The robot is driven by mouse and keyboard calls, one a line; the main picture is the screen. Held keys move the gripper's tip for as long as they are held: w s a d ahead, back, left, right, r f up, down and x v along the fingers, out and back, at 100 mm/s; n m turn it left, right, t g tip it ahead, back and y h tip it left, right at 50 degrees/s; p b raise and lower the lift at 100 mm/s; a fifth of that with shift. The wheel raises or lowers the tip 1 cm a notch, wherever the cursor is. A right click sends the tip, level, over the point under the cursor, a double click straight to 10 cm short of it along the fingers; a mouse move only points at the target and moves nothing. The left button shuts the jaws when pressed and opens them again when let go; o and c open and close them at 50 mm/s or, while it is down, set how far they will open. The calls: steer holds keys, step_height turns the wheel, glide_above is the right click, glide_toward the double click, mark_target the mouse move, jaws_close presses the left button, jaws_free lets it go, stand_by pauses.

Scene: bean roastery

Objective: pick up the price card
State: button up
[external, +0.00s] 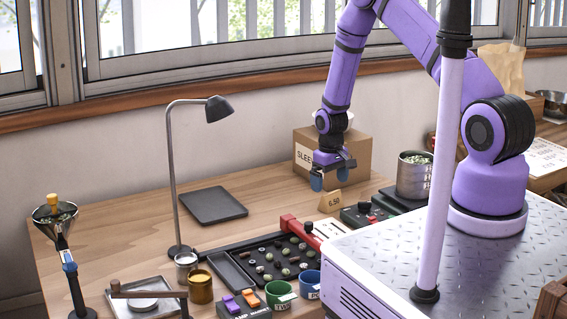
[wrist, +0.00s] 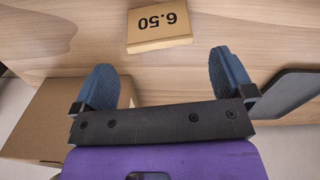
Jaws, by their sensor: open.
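The price card (external: 333,201) is a small tan folded card marked 6.50. It stands on the wooden table in front of the cardboard box. In the wrist view the price card (wrist: 160,28) lies beyond my fingertips, roughly centred between them, with its number upside down. My gripper (external: 332,180) is open and empty, with blue finger pads, above the table just behind and to the left of the card. In the wrist view my gripper (wrist: 160,75) shows both fingers spread wide, and neither touches the card.
The cardboard box (external: 362,155) stands close behind my gripper. A metal canister (external: 414,175) on a dark scale is to the right. A black tray (external: 212,206) lies to the left, and a bean sorting tray (external: 268,262) is in front. Bare table lies between the black tray and the card.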

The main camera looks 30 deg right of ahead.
mark_target(330, 198)
steer(key=shift+s+f, duration=0.15)
steer(key=shift+f, duration=1.4)
steer(key=shift+s+f, duration=0.1)
steer(key=shift+f, duration=1.45)
steer(key=c, duration=0.9)
steer(key=shift+r, duration=0.15)
